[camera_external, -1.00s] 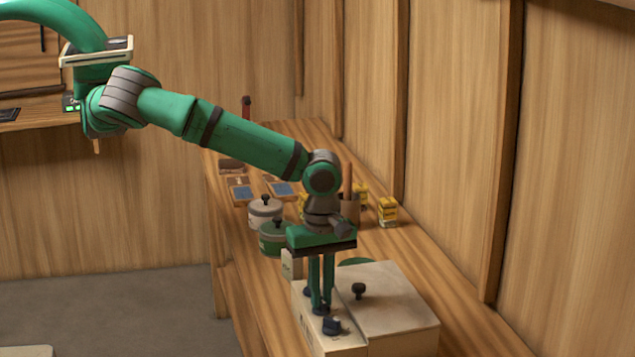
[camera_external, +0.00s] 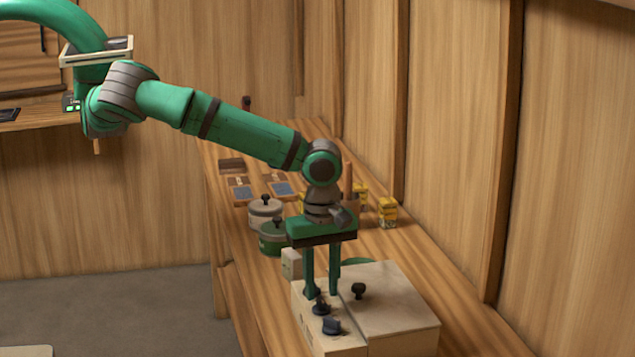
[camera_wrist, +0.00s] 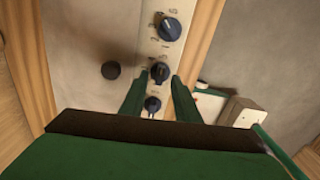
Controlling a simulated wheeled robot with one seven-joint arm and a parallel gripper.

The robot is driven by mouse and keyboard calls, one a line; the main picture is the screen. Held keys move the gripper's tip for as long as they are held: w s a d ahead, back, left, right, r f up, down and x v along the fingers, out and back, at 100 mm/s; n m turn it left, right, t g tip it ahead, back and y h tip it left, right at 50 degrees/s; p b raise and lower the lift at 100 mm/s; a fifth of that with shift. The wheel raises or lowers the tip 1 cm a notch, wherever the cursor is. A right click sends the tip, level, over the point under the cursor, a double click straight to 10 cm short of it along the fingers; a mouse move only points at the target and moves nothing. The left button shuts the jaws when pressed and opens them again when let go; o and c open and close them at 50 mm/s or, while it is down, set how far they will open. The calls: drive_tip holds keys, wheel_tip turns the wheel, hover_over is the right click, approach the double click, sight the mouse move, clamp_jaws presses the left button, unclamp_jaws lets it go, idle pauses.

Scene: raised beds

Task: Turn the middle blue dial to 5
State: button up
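A pale box (camera_external: 390,316) on the bench carries a row of dark blue dials on its front strip. The middle dial (camera_external: 321,307) also shows in the wrist view (camera_wrist: 159,72), with another dial (camera_wrist: 168,28) above it and one (camera_wrist: 153,103) below it. My gripper (camera_external: 321,294) points down over the strip. Its fingers are apart, one to each side of the middle dial, and a gap shows between each finger and the dial. In the wrist view my gripper (camera_wrist: 158,80) holds nothing.
A dark knob (camera_external: 358,290) stands on the box's top, right of my fingers. The wooden wall (camera_external: 450,150) runs along the right of the bench.

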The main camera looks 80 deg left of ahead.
sight(322, 299)
wheel_tip(322, 299, up, 9)
idle(0.3)
drive_tip(key=shift+f, duration=0.1)
idle(0.4)
